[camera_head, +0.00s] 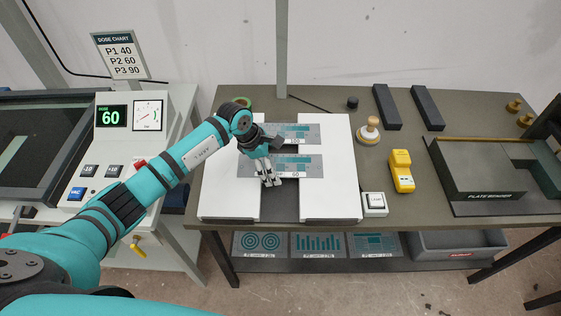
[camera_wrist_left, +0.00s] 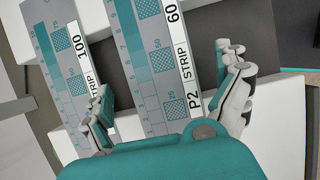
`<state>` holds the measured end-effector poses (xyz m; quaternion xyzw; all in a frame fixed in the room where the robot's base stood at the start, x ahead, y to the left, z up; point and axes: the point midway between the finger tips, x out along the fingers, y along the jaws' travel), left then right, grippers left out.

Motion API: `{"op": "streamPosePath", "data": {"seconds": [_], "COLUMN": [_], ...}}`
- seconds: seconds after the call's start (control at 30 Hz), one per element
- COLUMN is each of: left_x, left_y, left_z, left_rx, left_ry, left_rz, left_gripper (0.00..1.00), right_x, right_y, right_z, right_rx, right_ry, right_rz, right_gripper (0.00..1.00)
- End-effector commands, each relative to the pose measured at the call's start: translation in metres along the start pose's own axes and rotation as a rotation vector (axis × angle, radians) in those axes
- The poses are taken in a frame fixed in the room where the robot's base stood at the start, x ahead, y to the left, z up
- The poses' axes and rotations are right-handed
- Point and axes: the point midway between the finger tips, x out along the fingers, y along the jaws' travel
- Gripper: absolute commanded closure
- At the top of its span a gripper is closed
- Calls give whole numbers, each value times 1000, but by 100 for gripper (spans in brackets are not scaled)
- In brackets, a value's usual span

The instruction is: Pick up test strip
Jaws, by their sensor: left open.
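Two grey-and-teal test strips lie across two white blocks. The front strip (camera_head: 306,168) reads "P2 STRIP 60" in the left wrist view (camera_wrist_left: 150,70). The rear strip (camera_head: 300,133) reads "100" in the left wrist view (camera_wrist_left: 67,70). My left gripper (camera_head: 269,181) is open and empty, pointing down over the left part of the front strip. In the left wrist view its fingers (camera_wrist_left: 168,75) are on either side of the P2 strip. I cannot tell whether they touch it. My right gripper is not in view.
The white blocks (camera_head: 338,198) leave a dark gap between them. A white labelled box (camera_head: 374,203), yellow device (camera_head: 401,171), round-knobbed stamp (camera_head: 370,131) and dark bars (camera_head: 386,106) stand to the right. The plate bender (camera_head: 480,180) is farther right. A control console (camera_head: 118,145) stands left.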

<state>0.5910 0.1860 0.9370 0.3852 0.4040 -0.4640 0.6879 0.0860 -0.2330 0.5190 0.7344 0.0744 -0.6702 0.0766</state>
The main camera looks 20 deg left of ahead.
Motion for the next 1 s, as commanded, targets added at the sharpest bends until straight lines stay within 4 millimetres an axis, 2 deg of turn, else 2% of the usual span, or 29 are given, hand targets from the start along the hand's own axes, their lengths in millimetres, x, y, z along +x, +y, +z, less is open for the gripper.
{"op": "streamPosePath", "data": {"seconds": [0.23, 0.57, 1.0], "left_x": [2, 1, -4], "left_y": [0, 0, 3], "left_z": [0, 0, 2], "left_rx": [0, 0, 2], "left_ry": [0, -1, -2], "left_rz": [1, 1, 4], "left_gripper": [1, 44, 46], "right_x": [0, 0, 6], "right_y": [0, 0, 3], "right_z": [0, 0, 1], "right_rx": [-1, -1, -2], "right_ry": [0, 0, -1], "right_rz": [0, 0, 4], "right_gripper": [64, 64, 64]}}
